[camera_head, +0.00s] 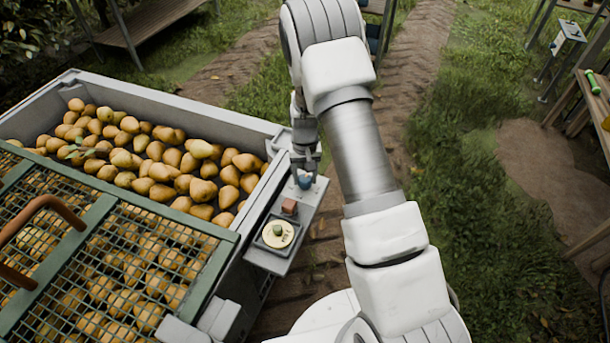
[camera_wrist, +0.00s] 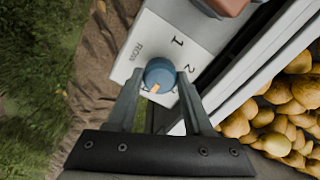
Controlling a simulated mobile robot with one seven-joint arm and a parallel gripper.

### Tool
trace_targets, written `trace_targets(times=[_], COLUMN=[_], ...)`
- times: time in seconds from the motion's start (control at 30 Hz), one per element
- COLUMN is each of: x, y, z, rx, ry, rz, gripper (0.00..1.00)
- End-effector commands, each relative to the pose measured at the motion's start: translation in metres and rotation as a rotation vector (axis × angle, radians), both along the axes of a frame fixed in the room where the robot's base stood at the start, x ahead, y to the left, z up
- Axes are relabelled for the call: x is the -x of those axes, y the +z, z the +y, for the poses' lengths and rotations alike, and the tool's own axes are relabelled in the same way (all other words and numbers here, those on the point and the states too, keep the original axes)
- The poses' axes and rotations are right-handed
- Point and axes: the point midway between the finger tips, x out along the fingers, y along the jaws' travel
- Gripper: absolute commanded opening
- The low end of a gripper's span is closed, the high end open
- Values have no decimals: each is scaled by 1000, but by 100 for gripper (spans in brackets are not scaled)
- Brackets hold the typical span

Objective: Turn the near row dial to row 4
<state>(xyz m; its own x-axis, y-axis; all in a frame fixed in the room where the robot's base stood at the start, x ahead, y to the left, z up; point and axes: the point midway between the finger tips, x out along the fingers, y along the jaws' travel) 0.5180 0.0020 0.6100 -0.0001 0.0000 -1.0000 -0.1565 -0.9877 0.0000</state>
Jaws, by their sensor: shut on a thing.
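The row dial (camera_wrist: 160,71) is a round blue knob with an orange pointer mark on a light grey plate (camera_wrist: 140,40) in the wrist view. The orange mark points toward the bottom of the picture, slightly left, between my fingers. No 3 or 4 is readable; my gripper covers that side. My gripper (camera_wrist: 160,76) is shut on the dial, one finger on each side. In the head view, my gripper (camera_head: 305,163) reaches down onto the blue dial (camera_head: 304,182) at the panel's far end.
The panel (camera_head: 262,258) is fixed to the side of a grey bin (camera_head: 225,114) full of pears. It also carries a red-brown block (camera_head: 289,206) and a cream disc (camera_head: 287,240) with a green knob. A green mesh lid (camera_head: 210,228) covers the bin's near part. Grass lies right.

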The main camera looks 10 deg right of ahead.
Motion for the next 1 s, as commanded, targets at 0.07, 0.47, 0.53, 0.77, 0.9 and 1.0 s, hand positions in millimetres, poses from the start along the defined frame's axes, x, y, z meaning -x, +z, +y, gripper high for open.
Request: trace_targets(times=[0.07,0.47,0.53,0.77,0.9,1.0], x=[0,0,0,0,0,0], y=[0,0,0,0,0,4], z=[0,0,0,0,0,0], rx=[0,0,0,0,0,0], ry=[-9,-18,-18,-16,-15,-15], rz=[1,0,0,0,0,-1], gripper=[0,0,61,82,82,82])
